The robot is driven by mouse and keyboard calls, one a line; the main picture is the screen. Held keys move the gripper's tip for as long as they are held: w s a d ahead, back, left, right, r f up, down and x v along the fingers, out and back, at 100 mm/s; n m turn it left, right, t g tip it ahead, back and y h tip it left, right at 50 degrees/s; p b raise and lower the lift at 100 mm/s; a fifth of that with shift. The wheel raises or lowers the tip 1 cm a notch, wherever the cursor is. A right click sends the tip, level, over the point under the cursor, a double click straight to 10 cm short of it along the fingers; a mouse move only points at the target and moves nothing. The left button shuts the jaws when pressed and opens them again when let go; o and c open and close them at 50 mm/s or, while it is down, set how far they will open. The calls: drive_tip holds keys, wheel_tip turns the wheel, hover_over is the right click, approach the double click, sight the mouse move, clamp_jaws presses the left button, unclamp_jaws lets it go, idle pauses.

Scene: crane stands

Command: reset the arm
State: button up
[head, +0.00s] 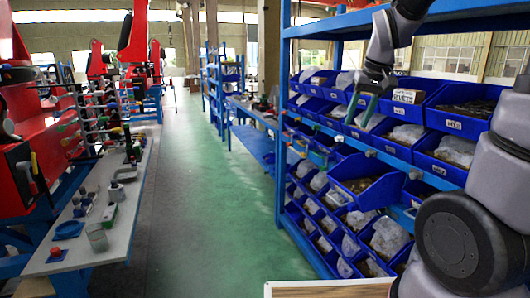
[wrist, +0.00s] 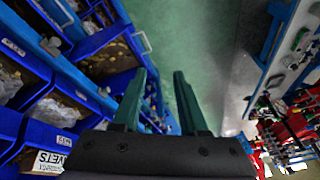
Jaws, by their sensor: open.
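My gripper (head: 363,104) is raised in front of the blue shelf rack (head: 284,130) on the right of the head view. In the wrist view my gripper (wrist: 158,95) shows two green fingers held apart with nothing between them. Beyond the fingers lies the green floor (wrist: 180,40). The fingertips are near the blue bins (head: 402,130), but I cannot tell whether they touch any. My grey arm comes in from the right edge of the head view and hides part of the rack.
The green aisle (head: 215,200) between bench and rack is clear. A wooden-edged surface (head: 330,289) shows at the bottom.

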drive_tip(key=s+r+m+t, duration=0.1)
drive_tip(key=s+r, duration=0.2)
drive_tip(key=s, duration=0.4)
drive_tip(key=s+r+m+t, duration=0.2)
drive_tip(key=s+r, duration=0.2)
drive_tip(key=s, duration=0.4)
drive_tip(key=shift+s+a+r+y, duration=0.15)
drive_tip(key=shift+a+r+y, duration=0.05)
drive_tip(key=shift+y, duration=0.1)
